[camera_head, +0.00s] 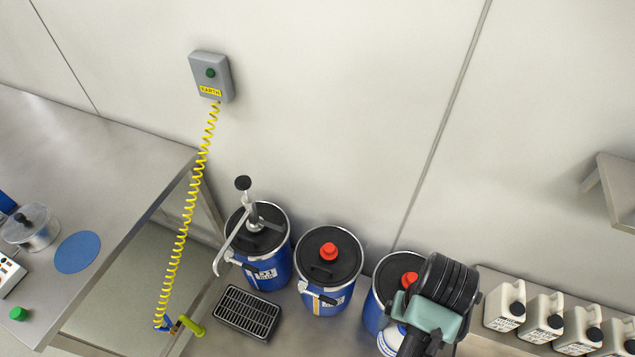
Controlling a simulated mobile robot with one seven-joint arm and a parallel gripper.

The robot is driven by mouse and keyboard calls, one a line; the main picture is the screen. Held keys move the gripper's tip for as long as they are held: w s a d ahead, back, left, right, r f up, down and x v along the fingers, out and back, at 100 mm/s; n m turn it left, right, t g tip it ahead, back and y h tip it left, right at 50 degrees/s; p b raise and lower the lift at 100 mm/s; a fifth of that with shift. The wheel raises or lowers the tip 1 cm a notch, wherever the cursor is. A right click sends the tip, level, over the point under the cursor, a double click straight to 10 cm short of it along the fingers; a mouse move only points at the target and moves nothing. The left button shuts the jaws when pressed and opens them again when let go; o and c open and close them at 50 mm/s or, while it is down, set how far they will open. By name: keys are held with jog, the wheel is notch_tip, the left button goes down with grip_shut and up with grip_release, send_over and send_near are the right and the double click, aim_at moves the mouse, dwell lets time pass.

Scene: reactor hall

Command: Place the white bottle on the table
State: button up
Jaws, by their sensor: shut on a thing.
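My gripper (408,330) is at the bottom right, seen from above and behind, in front of the right-hand blue drum. My wrist hides most of the jaws. A white, rounded thing with a blue patch, the white bottle (388,342), shows just below and left of the gripper, which is shut on it. Its lower part is cut off by the picture's edge. The steel table (120,165) is at the left, well apart from the gripper. A flat blue disc (77,252) lies on it.
Three blue drums (327,270) stand along the wall between gripper and table; the left one carries a pump (252,225). A black grate (247,312) and a coiled yellow cable (182,235) are nearer the table. A pot (32,230) stands on the table. White jugs (505,303) line the right.

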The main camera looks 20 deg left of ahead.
aim_at(385, 343)
jog(key=shift+n, duration=0.4)
jog(key=f+b, duration=0.2)
jog(key=f, duration=0.1)
jog(key=a+f+b, duration=0.1)
jog(key=f+b, duration=0.2)
jog(key=s+f+b, duration=0.1)
jog(key=f+b, duration=0.1)
jog(key=f, duration=0.1)
jog(key=shift+a+f, duration=0.2)
jog(key=shift+a, duration=0.05)
jog(key=s+a+f+n+b, duration=0.1)
jog(key=a+f+b, duration=0.4)
jog(key=f+b, duration=0.5)
jog(key=s+a+f+n+b, duration=0.1)
jog(key=a+f+n+b, duration=0.3)
jog(key=f+b, duration=0.7)
jog(key=a+f+n+b, duration=0.2)
jog(key=a+f+b, duration=0.5)
jog(key=f, duration=1.7)
jog(key=shift+s+a+f+n+b, duration=0.15)
jog(key=shift+s+a+n+b, duration=0.25)
jog(key=shift+b, duration=1.65)
jog(key=shift+f, duration=0.2)
jog(key=o, duration=1.5)
jog(key=shift+o, duration=0.2)
notch_tip(385, 343, up, 12)
jog(key=p, duration=0.4)
jog(key=shift+r, duration=0.2)
